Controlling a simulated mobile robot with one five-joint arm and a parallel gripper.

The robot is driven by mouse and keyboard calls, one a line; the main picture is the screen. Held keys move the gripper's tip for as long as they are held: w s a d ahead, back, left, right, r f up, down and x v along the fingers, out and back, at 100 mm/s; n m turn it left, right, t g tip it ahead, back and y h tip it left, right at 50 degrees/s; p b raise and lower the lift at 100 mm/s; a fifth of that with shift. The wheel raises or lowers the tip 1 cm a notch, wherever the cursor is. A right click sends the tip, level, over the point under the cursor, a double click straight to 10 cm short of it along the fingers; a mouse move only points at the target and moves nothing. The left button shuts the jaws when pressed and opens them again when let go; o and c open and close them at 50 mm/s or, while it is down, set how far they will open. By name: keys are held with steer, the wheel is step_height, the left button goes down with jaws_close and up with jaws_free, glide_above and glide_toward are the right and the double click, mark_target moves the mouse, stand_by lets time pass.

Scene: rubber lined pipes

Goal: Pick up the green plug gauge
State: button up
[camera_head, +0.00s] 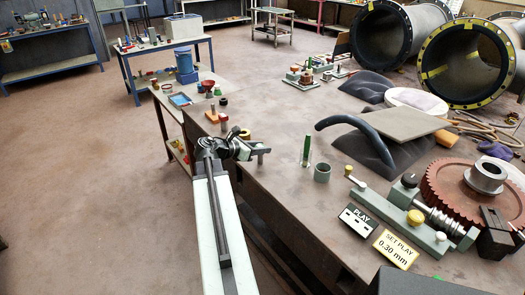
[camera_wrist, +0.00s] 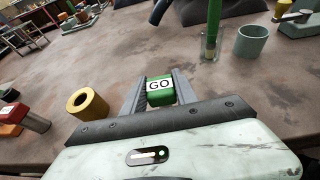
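A green block-like piece with a white "GO" label, apparently the green plug gauge (camera_wrist: 160,86), sits between the two fingers of my gripper (camera_wrist: 161,91) in the wrist view. It fills the gap with no clear space on either side, but I cannot tell whether the fingers press on it. Its lower part is hidden. In the head view my gripper (camera_head: 247,150) is low over the left edge of the workbench (camera_head: 285,205), and the green piece cannot be made out there.
A green rod (camera_head: 307,149) stands upright right of my gripper, beside a grey-green cup (camera_head: 322,173). A yellow ring (camera_wrist: 87,103) lies left of the fingers. A labelled fixture (camera_head: 400,215) and red gear (camera_head: 470,190) occupy the right. Bare bench lies between.

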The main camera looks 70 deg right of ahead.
jaws_close()
step_height(320, 180, up, 10)
steer(key=p, duration=1)
steer(key=shift+r, duration=0.25)
